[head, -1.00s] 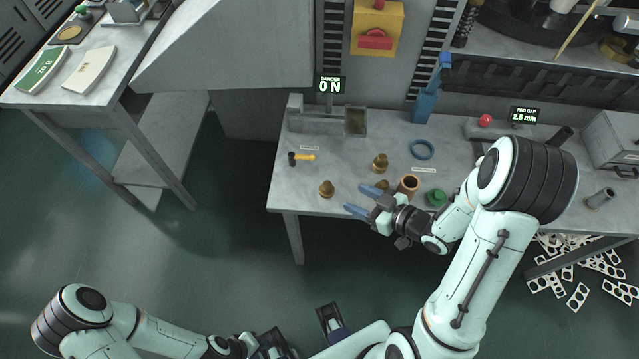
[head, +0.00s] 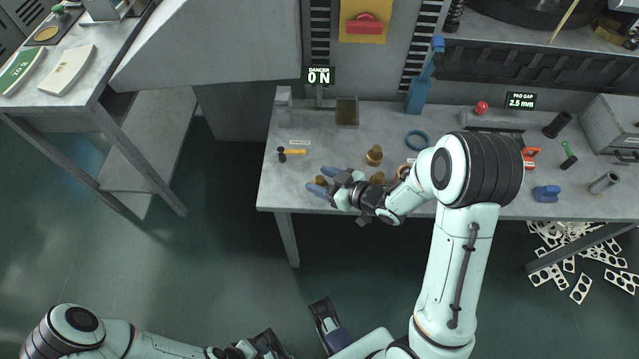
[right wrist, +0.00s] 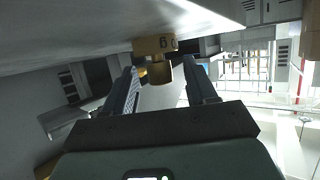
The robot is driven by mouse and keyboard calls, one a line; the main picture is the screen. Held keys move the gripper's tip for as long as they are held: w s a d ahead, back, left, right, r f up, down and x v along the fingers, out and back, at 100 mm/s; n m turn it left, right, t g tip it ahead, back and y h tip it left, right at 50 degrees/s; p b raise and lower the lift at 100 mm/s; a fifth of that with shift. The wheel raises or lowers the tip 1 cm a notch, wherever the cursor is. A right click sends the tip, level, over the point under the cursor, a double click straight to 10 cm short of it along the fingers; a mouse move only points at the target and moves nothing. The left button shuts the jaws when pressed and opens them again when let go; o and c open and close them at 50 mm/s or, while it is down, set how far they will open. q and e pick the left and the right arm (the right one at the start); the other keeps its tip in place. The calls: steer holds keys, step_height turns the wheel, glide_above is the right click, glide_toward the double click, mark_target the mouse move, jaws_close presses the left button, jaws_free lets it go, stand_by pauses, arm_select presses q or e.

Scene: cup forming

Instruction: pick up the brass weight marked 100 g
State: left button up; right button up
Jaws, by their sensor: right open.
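A small brass weight (head: 321,181) stands near the left front edge of the bench. My right gripper (head: 321,180) is open, its blue fingertips on either side of this weight as the head view shows. In the right wrist view the weight (right wrist: 153,46) appears upside down, knob downward, between the open fingers (right wrist: 163,82) and near their tips; contact cannot be told. Its marking is only partly visible, with a 0 legible, so its value cannot be told. Two more brass weights stand to the right, one farther back (head: 374,155) and one beside my wrist (head: 377,178). My left gripper (head: 262,346) is low, at the bottom edge, its fingers unclear.
A small yellow-handled hammer (head: 293,151) lies behind the gripper. A blue ring (head: 417,139) lies farther right. A copper-coloured cup (head: 403,170) is partly hidden by my right arm. The bench's front left edge (head: 275,207) is close; bare bench top lies left of the fingers.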

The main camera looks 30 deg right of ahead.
steer(key=shift+w+a+f, duration=0.2)
steer(key=shift+w+a, duration=0.1)
steer(key=shift+w, duration=0.25)
jaws_close()
steer(key=shift+r, duration=0.1)
